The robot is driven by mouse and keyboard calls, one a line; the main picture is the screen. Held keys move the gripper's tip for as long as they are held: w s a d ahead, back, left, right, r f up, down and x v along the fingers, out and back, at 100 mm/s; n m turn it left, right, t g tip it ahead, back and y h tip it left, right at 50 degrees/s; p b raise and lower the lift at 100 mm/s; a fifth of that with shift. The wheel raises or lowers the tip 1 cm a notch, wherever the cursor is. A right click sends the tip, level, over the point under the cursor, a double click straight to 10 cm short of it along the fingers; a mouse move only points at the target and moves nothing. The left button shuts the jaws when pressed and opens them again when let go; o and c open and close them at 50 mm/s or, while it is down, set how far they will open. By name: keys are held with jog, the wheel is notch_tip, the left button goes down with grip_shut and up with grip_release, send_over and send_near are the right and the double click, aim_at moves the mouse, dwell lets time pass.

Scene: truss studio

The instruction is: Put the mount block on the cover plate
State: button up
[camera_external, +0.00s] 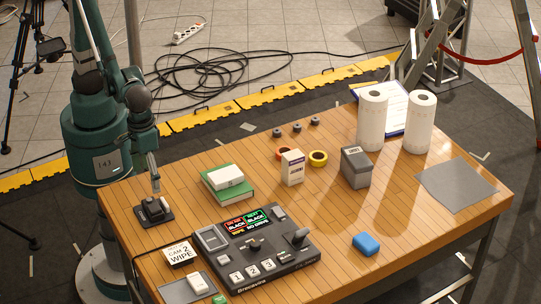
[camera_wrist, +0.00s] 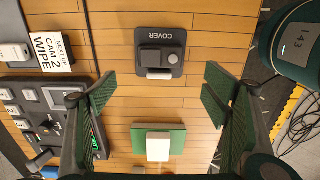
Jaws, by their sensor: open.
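The dark plate marked COVER (camera_wrist: 176,34) lies on the table at the top middle of the wrist view. A dark grey block (camera_wrist: 150,57) and a small round knob sit on it, with a white piece at its lower edge. The same plate (camera_external: 161,222) shows at the table's left end in the external view. I cannot tell for sure which thing is the mount block; no readable label names it. My gripper (camera_wrist: 158,91) is open and empty, its green-padded fingers wide apart.
A green book (camera_external: 235,194) with a white box (camera_external: 225,176) on it lies right of the plate.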

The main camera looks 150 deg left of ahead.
jog(key=s+d+r+m+t, duration=0.2)
jog(key=s+r+m+t, duration=0.1)
jog(key=s+r+m, duration=0.3)
jog(key=s+d+r+m+t, duration=0.1)
jog(key=s+r+m+t, duration=0.3)
jog(key=r+m, duration=0.6)
jog(key=s+m, duration=0.2)
jog(key=shift+s+d, duration=0.35)
jog(key=shift+d, duration=0.05)
dwell(0.3)
